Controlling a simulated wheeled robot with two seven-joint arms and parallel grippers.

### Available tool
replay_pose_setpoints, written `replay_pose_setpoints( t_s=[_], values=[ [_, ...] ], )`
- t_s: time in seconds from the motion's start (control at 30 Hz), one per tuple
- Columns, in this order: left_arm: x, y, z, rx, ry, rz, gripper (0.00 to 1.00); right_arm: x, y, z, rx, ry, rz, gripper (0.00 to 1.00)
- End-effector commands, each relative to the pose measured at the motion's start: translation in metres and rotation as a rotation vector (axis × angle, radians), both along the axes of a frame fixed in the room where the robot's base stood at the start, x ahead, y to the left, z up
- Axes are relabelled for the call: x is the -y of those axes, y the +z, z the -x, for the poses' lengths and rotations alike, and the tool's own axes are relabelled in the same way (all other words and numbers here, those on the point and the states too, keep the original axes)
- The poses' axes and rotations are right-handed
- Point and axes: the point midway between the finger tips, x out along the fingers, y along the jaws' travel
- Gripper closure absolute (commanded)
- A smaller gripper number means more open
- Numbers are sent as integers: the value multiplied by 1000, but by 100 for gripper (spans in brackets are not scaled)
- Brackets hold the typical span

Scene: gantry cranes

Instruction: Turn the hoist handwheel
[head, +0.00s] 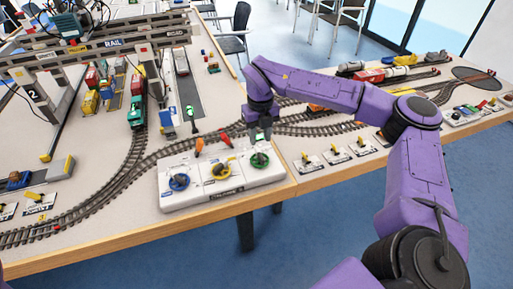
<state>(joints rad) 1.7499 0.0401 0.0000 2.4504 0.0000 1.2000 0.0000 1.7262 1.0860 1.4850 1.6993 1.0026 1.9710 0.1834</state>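A white control box (196,201) stands near the table's front edge. On its top are a blue handwheel (179,182), a yellow handwheel (220,171) and a green handwheel (260,160); their labels are too small to read, so I cannot tell which is the hoist one. Orange-red levers (226,139) stand behind the wheels. My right gripper (261,136) points down just behind and above the green handwheel, seemingly apart from it. Its fingers are too small to tell whether they are open or shut. My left gripper is not in view.
A grey gantry crane (110,43) spans the tracks at the back left. A green locomotive (137,112) stands on the track behind the box. Small switch plates (335,155) lie right of the box. Curved rails (130,170) run around the box's left and back.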

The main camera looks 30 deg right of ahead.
Motion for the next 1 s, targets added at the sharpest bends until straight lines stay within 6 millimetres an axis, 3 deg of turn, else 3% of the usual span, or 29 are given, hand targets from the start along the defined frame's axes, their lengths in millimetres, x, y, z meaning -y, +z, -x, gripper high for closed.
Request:
replay_pose_setpoints(
  t_s=[0.1,0.3,0.67,0.8,1.0],
  values=[
    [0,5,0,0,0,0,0,1,-29,2,-6,-1,-1,62],
    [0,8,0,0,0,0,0,0,-64,0,-3,0,-1,62],
    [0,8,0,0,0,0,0,-1,-74,-1,1,2,0,62],
    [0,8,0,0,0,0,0,-1,-74,-1,0,2,0,100],
    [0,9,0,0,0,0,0,-1,-73,-1,0,4,0,100]
  ],
)
